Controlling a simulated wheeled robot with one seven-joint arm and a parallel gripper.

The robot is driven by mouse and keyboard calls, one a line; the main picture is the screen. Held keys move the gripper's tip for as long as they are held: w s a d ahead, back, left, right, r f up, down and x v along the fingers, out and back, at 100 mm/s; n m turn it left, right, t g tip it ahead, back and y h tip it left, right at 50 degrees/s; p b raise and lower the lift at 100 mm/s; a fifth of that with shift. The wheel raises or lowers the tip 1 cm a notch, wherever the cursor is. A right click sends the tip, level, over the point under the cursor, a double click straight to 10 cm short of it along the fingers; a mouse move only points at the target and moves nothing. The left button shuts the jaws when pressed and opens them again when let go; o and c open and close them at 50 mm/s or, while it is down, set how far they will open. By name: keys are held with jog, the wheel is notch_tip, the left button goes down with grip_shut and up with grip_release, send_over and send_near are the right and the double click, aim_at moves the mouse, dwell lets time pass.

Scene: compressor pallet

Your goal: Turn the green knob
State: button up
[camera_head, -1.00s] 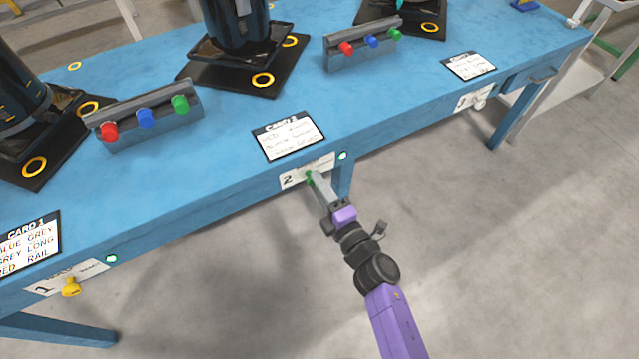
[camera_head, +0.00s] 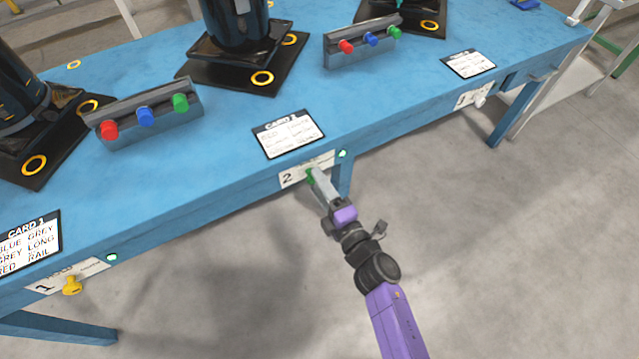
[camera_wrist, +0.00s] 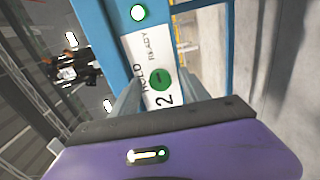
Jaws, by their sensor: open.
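The green knob (camera_head: 310,176) sits on a white plate (camera_head: 291,179) marked 2, on the front edge of the blue table. In the wrist view the round green knob (camera_wrist: 160,81) shows a dark mark across its face, beside the words HOLD and READY on the plate (camera_wrist: 137,46). My gripper (camera_head: 316,174) is open and reaches up to the knob from the front. In the wrist view one finger of my gripper (camera_wrist: 158,92) is on each side of the knob. I cannot tell whether either finger touches it.
A green lamp (camera_head: 343,153) is on the table edge right of the plate. A yellow knob (camera_head: 72,285) is at station 1 and a pale knob (camera_head: 480,101) at the far right. Card 2 (camera_head: 288,134) lies above the plate. The floor (camera_head: 480,250) in front is clear.

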jog(key=p+v, duration=0.1)
jog(key=v, duration=0.6)
jog(key=shift+s+d, duration=0.2)
jog(key=shift+f, duration=0.1)
jog(key=s+d+r+m+t+h, duration=0.3)
jog(key=d+r+m, duration=0.35)
jog(key=m, duration=0.25)
jog(key=s+d+r+m+g+h, duration=0.15)
jog(key=s+d+r+m, duration=0.3)
jog(key=s, duration=0.55)
jog(key=s+d+r+m+g+h, duration=0.1)
jog(key=s+d+r+m+h, duration=0.25)
jog(key=s+m, duration=0.45)
jog(key=s+d+r+m+g+h, duration=0.1)
jog(key=s+d+r+m+h, duration=0.3)
jog(key=s, duration=0.8)
notch_tip(320, 180, up, 11)
jog(key=d+y+p, duration=0.1)
jog(key=y+p, duration=0.1)
jog(key=p, duration=1)
jog(key=shift+n+p, duration=0.4)
jog(key=shift+n, duration=0.05)
